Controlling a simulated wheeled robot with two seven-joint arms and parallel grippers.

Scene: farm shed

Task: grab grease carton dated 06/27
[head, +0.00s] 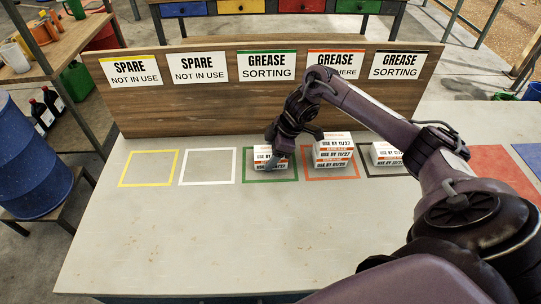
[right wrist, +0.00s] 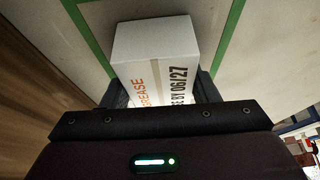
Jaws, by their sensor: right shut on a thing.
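A white grease carton with orange and black print sits between the fingers of my right gripper (right wrist: 162,95). In the right wrist view this carton (right wrist: 155,48) reads "USE BY 06/27". In the head view my right gripper (head: 281,146) is over the green-outlined square (head: 248,181), shut on the top carton there. A carton (head: 268,166) shows at that square in the head view, partly covered by the gripper; its small date is hard to read. I cannot tell whether the held carton is clear of what is beneath it. My left gripper is not in view.
Stacked cartons (head: 333,152) stand in the orange square, close to the right. More cartons (head: 384,153) in the dark square are partly hidden by my right arm. The yellow (head: 149,168) and white (head: 209,166) squares are empty. A wooden sign board (head: 210,105) stands behind.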

